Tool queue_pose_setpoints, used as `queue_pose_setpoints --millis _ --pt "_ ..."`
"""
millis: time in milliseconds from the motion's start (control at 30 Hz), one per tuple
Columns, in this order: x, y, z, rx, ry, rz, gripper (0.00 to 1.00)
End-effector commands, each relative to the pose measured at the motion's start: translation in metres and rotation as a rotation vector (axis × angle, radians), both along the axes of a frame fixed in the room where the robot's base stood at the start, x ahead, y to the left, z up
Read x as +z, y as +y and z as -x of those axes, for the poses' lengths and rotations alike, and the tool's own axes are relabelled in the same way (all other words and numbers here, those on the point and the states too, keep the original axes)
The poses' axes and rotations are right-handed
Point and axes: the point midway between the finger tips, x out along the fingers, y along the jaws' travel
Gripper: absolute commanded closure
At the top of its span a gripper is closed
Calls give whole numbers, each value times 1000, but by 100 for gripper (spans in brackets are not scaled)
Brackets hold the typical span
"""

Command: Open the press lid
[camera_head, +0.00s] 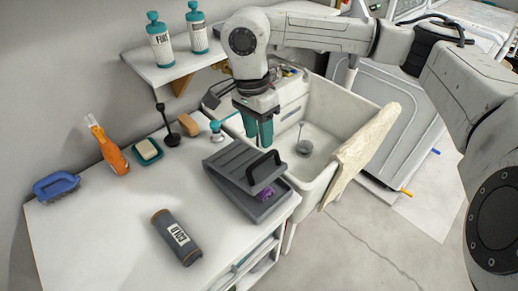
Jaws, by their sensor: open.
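The press (272,209) is a dark grey device on the white counter, near its right edge beside the sink. Its grey lid (234,166) carries a black arched handle (265,167). The lid sits tilted over the base, with a small gap at its right end. A purple item (265,194) shows in this gap, under the handle end. My gripper (258,140) has teal fingers pointing down. It is open and empty, above and behind the press in the picture, apart from the handle. The far side of the press is partly hidden.
A sink (328,132) with a cloth (362,150) over its rim stands right of the press. A dark "COLD" bottle (177,237) lies on the counter. An orange spray bottle (107,147), blue brush (56,186) and soap dish (147,151) stand left. A wall shelf (180,66) holds bottles.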

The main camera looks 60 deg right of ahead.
Motion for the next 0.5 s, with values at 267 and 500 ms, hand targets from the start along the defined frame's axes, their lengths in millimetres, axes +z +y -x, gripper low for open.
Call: queue_pose_setpoints --millis 267,500 --pt "-45 3 7 0 0 -3 58" --pt "-62 3 9 0 0 -1 58"
